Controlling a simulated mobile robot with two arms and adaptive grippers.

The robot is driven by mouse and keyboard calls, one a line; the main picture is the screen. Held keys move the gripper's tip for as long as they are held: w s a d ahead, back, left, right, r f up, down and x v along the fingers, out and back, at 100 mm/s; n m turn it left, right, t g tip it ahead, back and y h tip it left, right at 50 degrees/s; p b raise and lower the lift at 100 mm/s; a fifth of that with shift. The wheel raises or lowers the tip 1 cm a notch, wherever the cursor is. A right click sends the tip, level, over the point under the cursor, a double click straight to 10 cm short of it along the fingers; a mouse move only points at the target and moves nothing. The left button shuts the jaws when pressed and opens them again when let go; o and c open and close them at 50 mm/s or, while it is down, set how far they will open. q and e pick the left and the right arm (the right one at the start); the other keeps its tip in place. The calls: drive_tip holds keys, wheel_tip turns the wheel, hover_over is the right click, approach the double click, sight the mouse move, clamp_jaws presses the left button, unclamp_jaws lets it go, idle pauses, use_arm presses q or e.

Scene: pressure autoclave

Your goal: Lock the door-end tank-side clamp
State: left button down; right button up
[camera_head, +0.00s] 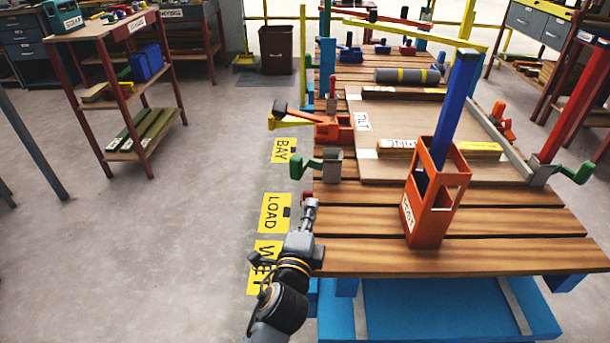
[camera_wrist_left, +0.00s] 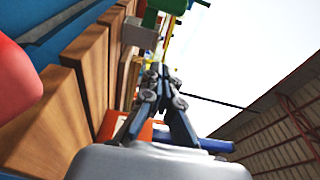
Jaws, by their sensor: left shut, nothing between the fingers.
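Along the left edge of the slatted wooden bench (camera_head: 400,250) sit a green-handled clamp with a grey block (camera_head: 333,165) and, beyond it, an orange clamp (camera_head: 335,128) with a black-and-yellow lever. On the right side are an orange clamp (camera_head: 502,125) and another green-handled one (camera_head: 575,172). No label shows which is the door-end tank-side clamp. My left gripper (camera_head: 309,208) is shut and empty at the bench's left edge, nearer than the green-handled clamp and apart from it. In the left wrist view its closed fingers (camera_wrist_left: 160,72) point toward a green part (camera_wrist_left: 166,6). My right gripper is not in view.
An orange open-frame holder (camera_head: 424,226) with a blue bar stands on the bench's near part. A flat brown panel (camera_head: 420,125) lies beyond it. Yellow floor labels (camera_head: 274,213) and clear grey floor lie left of the bench. A shelf rack (camera_head: 120,90) stands further left.

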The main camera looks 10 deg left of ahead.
use_arm(q)
drive_tip(key=b, duration=0.1)
approach(306, 164)
drive_tip(key=d, duration=0.1)
drive_tip(key=d+r, duration=0.1)
drive_tip(key=d, duration=0.1)
drive_tip(key=w+d+r, duration=0.1)
drive_tip(key=d, duration=0.1)
drive_tip(key=shift+w+d, duration=0.1)
drive_tip(key=shift+w+a+r, duration=0.1)
drive_tip(key=shift+w+a, duration=0.15)
drive_tip(key=shift+a, duration=0.4)
drive_tip(key=shift+w+a+f, duration=0.1)
drive_tip(key=shift+w+a, duration=0.15)
drive_tip(key=shift+a, duration=0.45)
drive_tip(key=shift+w+a+r, duration=0.1)
drive_tip(key=shift+w+a, duration=0.15)
drive_tip(key=shift+a, duration=0.4)
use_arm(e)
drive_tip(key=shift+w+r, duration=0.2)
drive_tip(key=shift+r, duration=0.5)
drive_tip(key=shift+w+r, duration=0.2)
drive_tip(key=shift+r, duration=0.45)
